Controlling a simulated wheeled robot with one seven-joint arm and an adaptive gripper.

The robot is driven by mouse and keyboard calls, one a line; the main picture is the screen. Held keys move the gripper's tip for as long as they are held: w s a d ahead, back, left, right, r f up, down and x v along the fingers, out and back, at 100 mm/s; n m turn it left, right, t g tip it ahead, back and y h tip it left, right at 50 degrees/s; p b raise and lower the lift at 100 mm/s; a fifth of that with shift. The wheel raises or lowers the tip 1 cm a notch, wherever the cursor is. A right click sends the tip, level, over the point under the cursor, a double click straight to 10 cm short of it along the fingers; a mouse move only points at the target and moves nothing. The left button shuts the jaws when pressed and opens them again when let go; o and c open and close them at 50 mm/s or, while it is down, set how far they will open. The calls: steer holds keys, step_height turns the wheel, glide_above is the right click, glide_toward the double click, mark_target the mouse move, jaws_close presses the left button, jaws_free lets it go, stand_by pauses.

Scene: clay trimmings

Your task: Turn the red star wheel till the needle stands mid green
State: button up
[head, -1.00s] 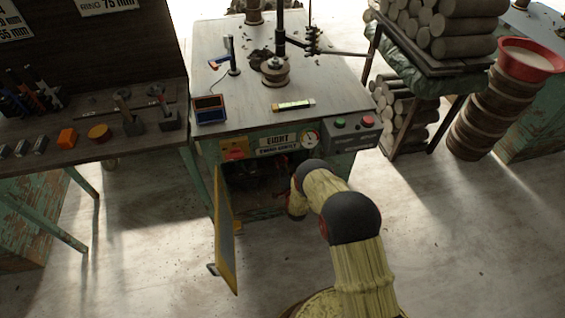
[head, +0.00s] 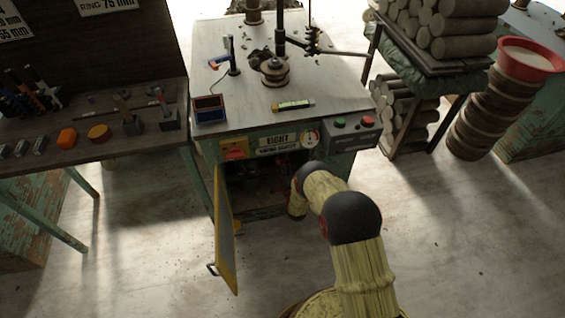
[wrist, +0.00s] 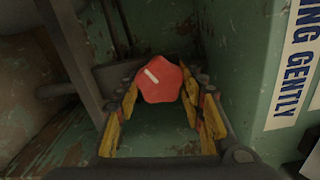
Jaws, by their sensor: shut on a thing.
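The red star wheel (wrist: 160,82) shows in the wrist view, with a short white mark on its face. My gripper (wrist: 161,96) is shut on it, with its yellow-lined fingers on the wheel's left and right sides. In the head view my arm reaches to the open cabinet (head: 262,190) under the bench, and the wheel and fingertips cannot be made out there. The round gauge (head: 310,137) is on the cabinet's front panel. It is too small to read the needle's place against the green with certainty.
The yellow-edged cabinet door (head: 226,232) hangs open left of my arm. A control box with red and green buttons (head: 350,132) is right of the gauge. In the wrist view, a lettered sign (wrist: 299,62) is close on the right.

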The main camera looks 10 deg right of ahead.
stand_by(0.4)
steer(key=o, duration=1.2)
steer(key=s, duration=1.2)
